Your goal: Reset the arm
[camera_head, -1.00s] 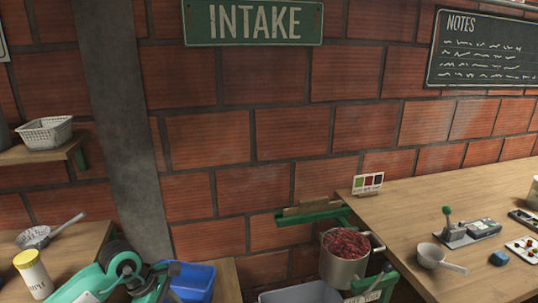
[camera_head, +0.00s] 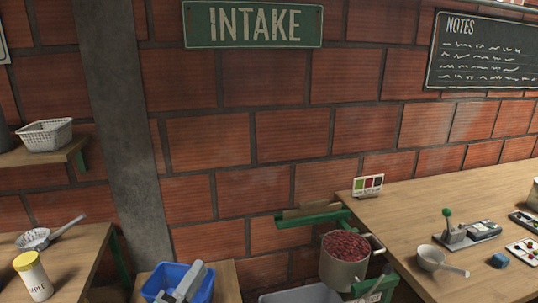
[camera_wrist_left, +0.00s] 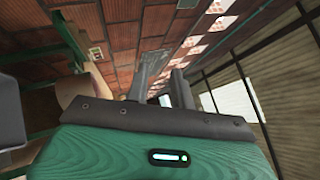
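My left gripper (camera_head: 180,285) shows at the bottom edge of the head view as grey fingers in front of the blue bin (camera_head: 205,291). In the left wrist view its two grey fingers (camera_wrist_left: 165,78) stand apart with a narrow gap and nothing visible between them. They point toward the brick wall and the windowed side of the room. The rest of my left arm is out of the head view. My right gripper is in neither view.
A yellow-lidded jar (camera_head: 33,277) and a strainer (camera_head: 38,238) stand on the left table.

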